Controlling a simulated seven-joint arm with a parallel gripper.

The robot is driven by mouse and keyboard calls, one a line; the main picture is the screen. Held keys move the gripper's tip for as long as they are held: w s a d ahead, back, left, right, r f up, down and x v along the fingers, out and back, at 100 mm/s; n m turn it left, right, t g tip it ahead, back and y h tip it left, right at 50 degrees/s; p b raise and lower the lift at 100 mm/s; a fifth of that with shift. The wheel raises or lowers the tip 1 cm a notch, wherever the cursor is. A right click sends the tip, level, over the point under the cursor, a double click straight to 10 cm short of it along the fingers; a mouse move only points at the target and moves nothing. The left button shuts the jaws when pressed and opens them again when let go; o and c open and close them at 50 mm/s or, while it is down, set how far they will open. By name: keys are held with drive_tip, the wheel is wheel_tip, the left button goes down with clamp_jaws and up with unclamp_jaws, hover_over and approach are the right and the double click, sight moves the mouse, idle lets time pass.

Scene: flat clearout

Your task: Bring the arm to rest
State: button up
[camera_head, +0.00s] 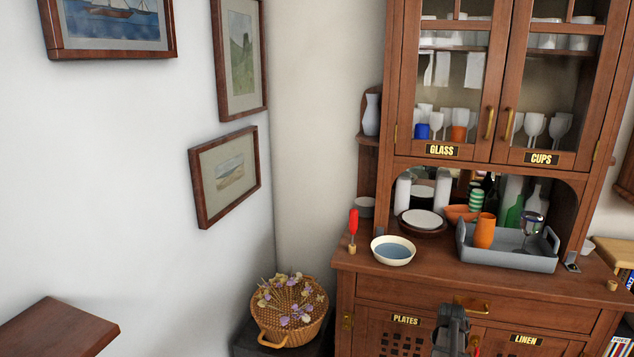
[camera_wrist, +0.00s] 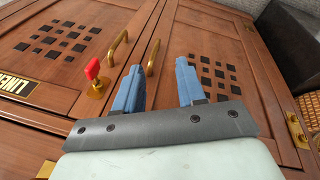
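My gripper (camera_wrist: 156,82) shows in the wrist view with its two blue fingers apart and nothing between them. It is in front of the lower doors of the wooden cabinet (camera_wrist: 200,45), near two brass handles. A red-headed key (camera_wrist: 92,69) sits in a brass plate on one door, to the left of the fingers. In the head view my gripper (camera_head: 452,330) is a dark shape at the bottom edge, in front of the cabinet (camera_head: 400,287); its fingertips are hard to make out there.
On the counter stand a grey tray (camera_head: 510,260) holding an orange cup (camera_head: 485,231) and a glass (camera_head: 533,226), a cream bowl (camera_head: 393,251) and a red-handled tool (camera_head: 353,224). A wicker basket (camera_head: 290,318) stands at left. A brown wooden surface (camera_head: 55,330) fills the lower left corner.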

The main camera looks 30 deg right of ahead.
drive_tip(key=w+a+f+n+g+y, duration=0.1)
drive_tip(key=a+f, duration=0.5)
drive_tip(key=a, duration=0.4)
drive_tip(key=a+f+g+y, duration=0.1)
drive_tip(key=a+f, duration=0.5)
drive_tip(key=a, duration=0.5)
drive_tip(key=w+a+f+n+g+y, duration=0.1)
drive_tip(key=a+f, duration=0.5)
drive_tip(key=a, duration=0.4)
drive_tip(key=s+a+f+n+g, duration=0.1)
drive_tip(key=s+a+f, duration=0.3)
drive_tip(key=s+a, duration=0.6)
drive_tip(key=s+a+f+n+g, duration=0.1)
drive_tip(key=s+a+f+g, duration=0.3)
drive_tip(key=s+a, duration=0.7)
drive_tip(key=shift+a+f, duration=0.8)
drive_tip(key=shift+a, duration=0.15)
